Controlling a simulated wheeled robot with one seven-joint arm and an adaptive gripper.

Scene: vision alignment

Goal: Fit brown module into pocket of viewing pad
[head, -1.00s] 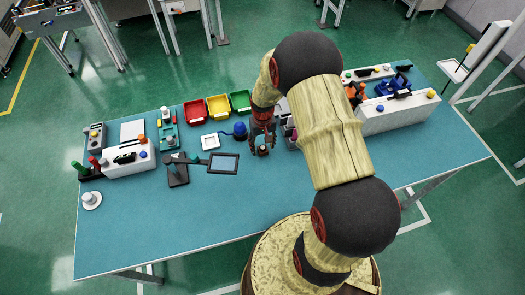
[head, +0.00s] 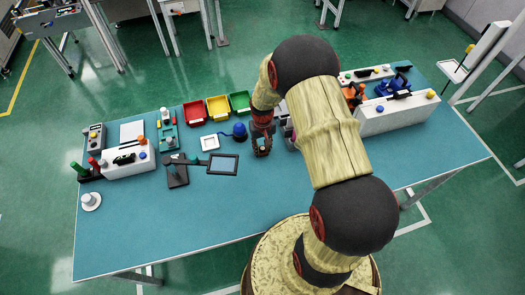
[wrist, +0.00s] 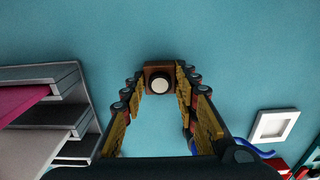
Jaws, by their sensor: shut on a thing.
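My gripper (head: 262,148) points down over the middle of the blue table, to the right of the coloured bins. In the wrist view my gripper (wrist: 160,82) is shut on the brown module (wrist: 158,68), a small square block with a round white top in a dark ring. The module sits between the two fingertips. Whether it touches the table is unclear. A white square pad with a recessed middle, which looks like the viewing pad (head: 209,142), lies left of my gripper. It shows at lower right in the wrist view (wrist: 257,134). Its pocket appears empty.
A blue round item (head: 239,130) with a cable stands between pad and gripper. A black-framed panel (head: 222,164) lies in front of the pad. Red (head: 196,112), yellow and green bins stand behind. A grey rack (wrist: 85,95) is close to the gripper. The front table is clear.

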